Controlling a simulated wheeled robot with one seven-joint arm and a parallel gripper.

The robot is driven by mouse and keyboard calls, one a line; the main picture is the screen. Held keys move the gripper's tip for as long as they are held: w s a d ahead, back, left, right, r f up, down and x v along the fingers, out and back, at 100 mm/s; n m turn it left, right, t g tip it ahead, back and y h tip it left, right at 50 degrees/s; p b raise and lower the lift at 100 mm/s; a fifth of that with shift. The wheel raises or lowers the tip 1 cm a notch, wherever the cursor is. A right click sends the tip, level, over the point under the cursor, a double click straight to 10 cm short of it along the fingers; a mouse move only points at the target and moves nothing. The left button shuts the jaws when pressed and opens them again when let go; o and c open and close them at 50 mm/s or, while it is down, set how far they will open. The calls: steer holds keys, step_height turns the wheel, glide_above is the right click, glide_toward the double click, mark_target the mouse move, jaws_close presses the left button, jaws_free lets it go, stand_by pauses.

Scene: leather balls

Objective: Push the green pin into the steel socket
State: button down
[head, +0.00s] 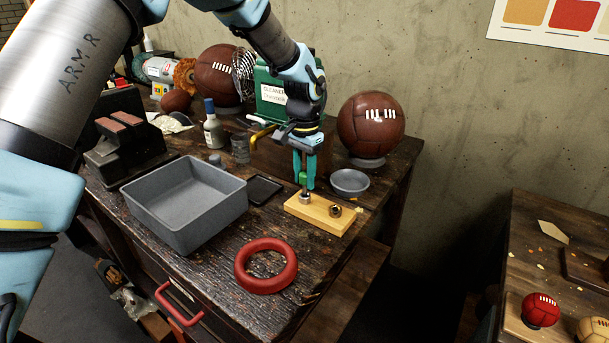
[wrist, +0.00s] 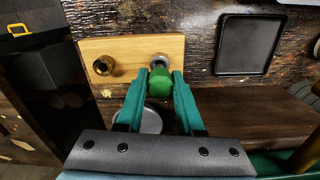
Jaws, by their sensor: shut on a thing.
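My gripper (head: 304,181) points down over the wooden block (head: 318,220) and is shut on the green pin (head: 303,177). In the wrist view the pin's green head (wrist: 159,84) sits between my two teal fingertips (wrist: 157,88). The steel socket (wrist: 160,60) is on the block (wrist: 130,50), directly by the pin; the pin's head partly covers it. The pin looks upright and in line with this socket in the head view. How deep its lower end sits is hard to tell. A second, brass-coloured socket (wrist: 103,65) is on the same block, apart from the pin.
A grey dish (head: 349,182) stands behind the block. A black tray (head: 264,190) and a large grey bin (head: 185,205) lie to the left. A red ring (head: 266,266) is in front. A leather ball (head: 370,124) and a green box (head: 270,95) stand behind.

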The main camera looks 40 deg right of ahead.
mark_target(305, 173)
steer(key=shift+f+b, duration=0.5)
steer(key=shift+f, duration=0.65)
stand_by(1.0)
steer(key=shift+c, duration=2.3)
jaws_free()
step_height(305, 173, up, 11)
steer(key=b, duration=0.3)
steer(key=shift+f, duration=0.1)
